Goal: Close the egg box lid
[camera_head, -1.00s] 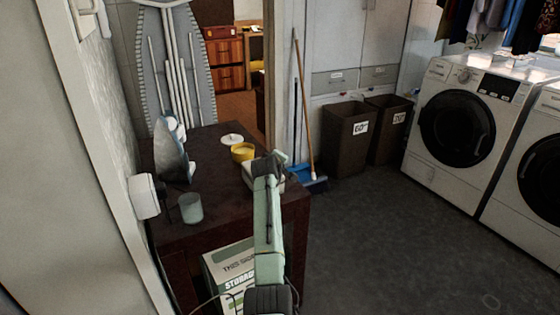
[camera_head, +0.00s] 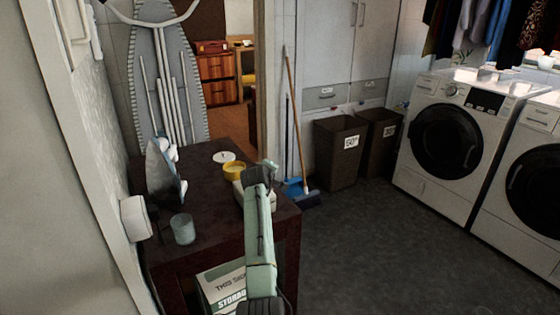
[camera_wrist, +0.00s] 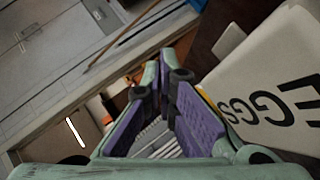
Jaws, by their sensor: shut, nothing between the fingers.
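The egg box (camera_wrist: 265,80) is white with black "EGGS" lettering and fills the right of the wrist view, tilted in the picture. In the head view only a pale part of it (camera_head: 272,196) shows on the dark table, mostly behind my gripper (camera_head: 262,172). My gripper is shut and empty. In the wrist view its purple-padded fingers (camera_wrist: 166,80) are just left of the lettered face. I cannot tell whether they touch it. How far the lid stands open is not clear.
On the dark table (camera_head: 215,225) are an iron (camera_head: 163,175), a yellow bowl (camera_head: 234,171), a white disc (camera_head: 223,157) and a glass (camera_head: 183,229). A storage box (camera_head: 222,285) sits below. The floor to the right is clear up to the washing machines (camera_head: 447,140).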

